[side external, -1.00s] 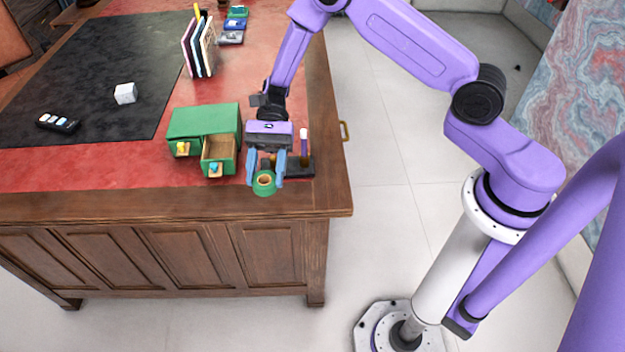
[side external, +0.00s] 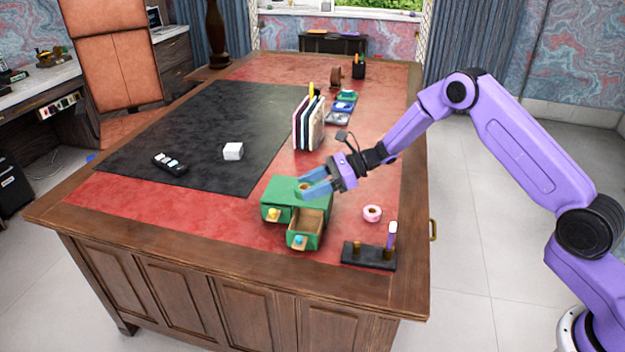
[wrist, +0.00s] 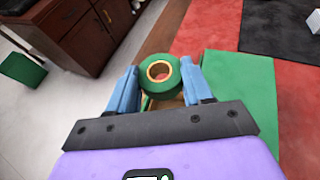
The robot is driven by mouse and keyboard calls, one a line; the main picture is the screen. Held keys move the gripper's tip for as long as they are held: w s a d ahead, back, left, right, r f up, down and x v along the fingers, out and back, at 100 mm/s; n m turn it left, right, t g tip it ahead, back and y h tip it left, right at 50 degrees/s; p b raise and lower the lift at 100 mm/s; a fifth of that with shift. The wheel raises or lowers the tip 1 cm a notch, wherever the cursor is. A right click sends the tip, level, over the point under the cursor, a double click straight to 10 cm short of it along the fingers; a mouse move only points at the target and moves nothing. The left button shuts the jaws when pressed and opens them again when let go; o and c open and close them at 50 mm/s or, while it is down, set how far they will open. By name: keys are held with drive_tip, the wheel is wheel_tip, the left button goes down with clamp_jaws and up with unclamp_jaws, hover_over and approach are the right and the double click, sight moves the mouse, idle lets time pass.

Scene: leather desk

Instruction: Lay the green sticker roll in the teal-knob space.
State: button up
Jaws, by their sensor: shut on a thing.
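The green sticker roll (wrist: 149,84), with a tan core, is held between my gripper's blue fingers (wrist: 160,90) in the wrist view. In the side view my gripper (side external: 309,187) is at the green drawer box (side external: 284,188), with the roll above the box's top near its right side. The teal-knob drawer (side external: 307,222) is pulled open at the front right of the box, and its visible inside looks empty. Its teal knob (side external: 299,240) faces the desk's front edge. The yellow-knob drawer (side external: 272,214) is to its left. In the wrist view the roll hides part of the open drawer.
A pink roll (side external: 372,213) lies right of the box. A black stand (side external: 368,256) with an upright purple pen (side external: 391,235) is near the front right corner. Upright books (side external: 308,124) stand behind the box. A white cube (side external: 233,151) sits on the black mat (side external: 200,130).

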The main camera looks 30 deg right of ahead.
drive_tip(key=shift+f, duration=3.8)
drive_tip(key=o, duration=1.1)
